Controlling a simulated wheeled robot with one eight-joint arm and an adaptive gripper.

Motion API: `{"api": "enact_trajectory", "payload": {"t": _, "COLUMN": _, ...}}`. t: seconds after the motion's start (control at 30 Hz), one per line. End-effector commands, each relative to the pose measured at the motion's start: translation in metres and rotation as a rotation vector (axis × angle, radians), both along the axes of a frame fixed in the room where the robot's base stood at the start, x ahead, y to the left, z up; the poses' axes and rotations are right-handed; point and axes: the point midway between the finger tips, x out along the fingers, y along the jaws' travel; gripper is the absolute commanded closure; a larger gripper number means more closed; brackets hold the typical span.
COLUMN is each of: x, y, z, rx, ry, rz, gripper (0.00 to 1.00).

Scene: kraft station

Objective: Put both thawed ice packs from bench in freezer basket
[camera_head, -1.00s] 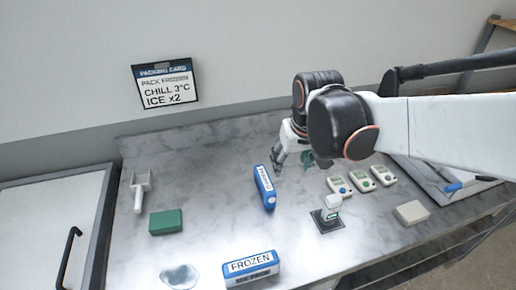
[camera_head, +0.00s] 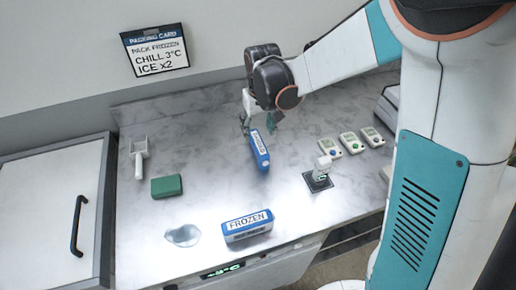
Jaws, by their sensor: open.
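A blue ice pack (camera_head: 260,150) with a white label lies at the back middle of the bench (camera_head: 215,155); I cannot read its label surely. A second blue ice pack (camera_head: 247,227) lies near the front edge, its white label reading FROZEN. My gripper (camera_head: 245,127) is open and empty, pointing down by the far end of the back pack; I cannot tell whether it touches it. A white chest with a closed lid (camera_head: 45,215) and black handle (camera_head: 78,225) stands at the left, perhaps the freezer. No basket is in view.
A white scoop (camera_head: 139,158), a green block (camera_head: 166,186) and a clear puddle-like patch (camera_head: 183,236) are on the left. A small stand on a black base (camera_head: 318,181) and several small meters (camera_head: 349,142) are on the right. A packing card (camera_head: 156,50) hangs behind.

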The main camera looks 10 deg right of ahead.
Motion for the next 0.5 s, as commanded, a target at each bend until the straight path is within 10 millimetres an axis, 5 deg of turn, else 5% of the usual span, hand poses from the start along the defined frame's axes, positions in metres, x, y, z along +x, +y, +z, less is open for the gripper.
{"api": "enact_trajectory", "payload": {"t": 0.2, "x": 0.004, "y": 0.001, "z": -0.035, "rx": 0.0, "ry": -0.001, "rz": 0.0, "gripper": 0.45}}
{"api": "enact_trajectory", "payload": {"t": 0.5, "x": 0.007, "y": 0.0, "z": -0.052, "rx": 0.0, "ry": -0.001, "rz": -0.001, "gripper": 0.45}}
